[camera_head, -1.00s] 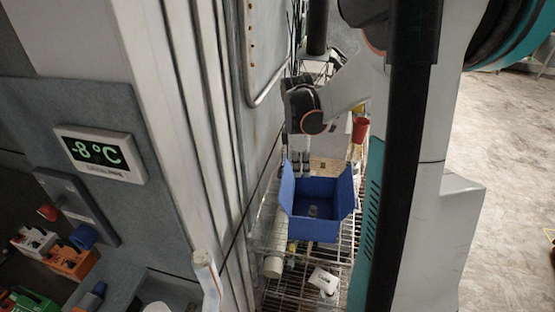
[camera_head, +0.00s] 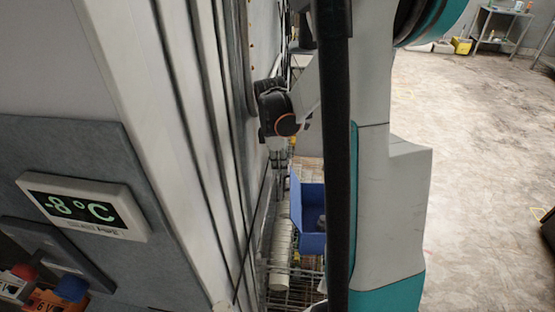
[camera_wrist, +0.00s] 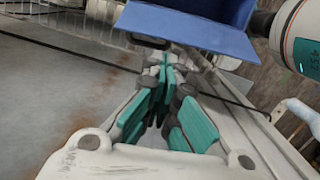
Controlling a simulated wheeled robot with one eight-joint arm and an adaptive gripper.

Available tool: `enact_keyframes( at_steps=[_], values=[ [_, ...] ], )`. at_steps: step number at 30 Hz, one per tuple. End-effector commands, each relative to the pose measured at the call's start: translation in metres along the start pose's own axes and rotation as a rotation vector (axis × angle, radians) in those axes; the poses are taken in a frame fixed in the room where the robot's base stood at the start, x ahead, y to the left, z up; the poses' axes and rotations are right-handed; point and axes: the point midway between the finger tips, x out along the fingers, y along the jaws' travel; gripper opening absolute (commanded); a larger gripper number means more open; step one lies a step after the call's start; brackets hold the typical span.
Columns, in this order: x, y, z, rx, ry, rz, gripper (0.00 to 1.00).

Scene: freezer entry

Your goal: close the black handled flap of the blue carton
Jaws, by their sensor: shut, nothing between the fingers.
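The blue carton (camera_head: 312,195) stands open on the wire rack in the head view, its right part hidden behind my column. In the wrist view a blue panel of the carton (camera_wrist: 190,38) fills the top middle. A dark bar (camera_wrist: 150,41) shows at its lower left edge; I cannot tell for sure that it is the flap's black handle. My gripper (camera_wrist: 166,78) is shut and empty. Its teal-padded fingers point up toward the panel's lower edge, and I cannot tell whether they touch it. In the head view its fingers are hard to make out above the carton.
A wire rack (camera_head: 282,297) carries the carton and a stack of pale round items (camera_head: 281,250) at its left. The wall with the temperature display (camera_head: 83,206) is close on the left. Open floor (camera_head: 480,150) lies at the right.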

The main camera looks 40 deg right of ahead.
Motion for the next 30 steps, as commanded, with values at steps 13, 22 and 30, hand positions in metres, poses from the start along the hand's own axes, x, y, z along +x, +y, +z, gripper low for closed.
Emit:
enact_keyframes(
  at_steps=[13, 22, 30],
  values=[
    [0.056, 0.000, 0.000, 0.001, 0.000, 0.000, 0.00],
    [0.058, 0.000, 0.000, 0.000, 0.000, 0.000, 0.00],
    [0.057, 0.000, 0.001, 0.002, 0.020, 0.000, 0.00]
  ],
)
